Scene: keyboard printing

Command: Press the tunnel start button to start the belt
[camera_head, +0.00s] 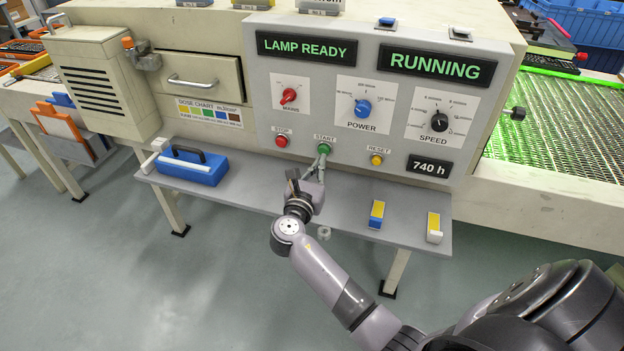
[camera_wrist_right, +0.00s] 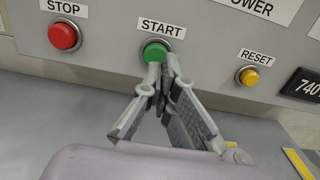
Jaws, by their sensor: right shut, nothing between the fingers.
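The green START button (camera_head: 324,148) is on the grey control panel (camera_head: 300,110) of the tunnel, between the red STOP button (camera_head: 282,141) and the yellow RESET button (camera_head: 376,160). My right gripper (camera_head: 321,164) is shut and empty, with its fingertips at the START button. In the right wrist view the fingertips (camera_wrist_right: 162,68) overlap the lower part of the green button (camera_wrist_right: 155,50) and appear to touch it. The panel displays read LAMP READY (camera_head: 307,47) and RUNNING (camera_head: 437,67). My left gripper is not in view.
A grey shelf (camera_head: 340,210) runs below the panel. The mesh belt (camera_head: 560,120) at the right is lit green.

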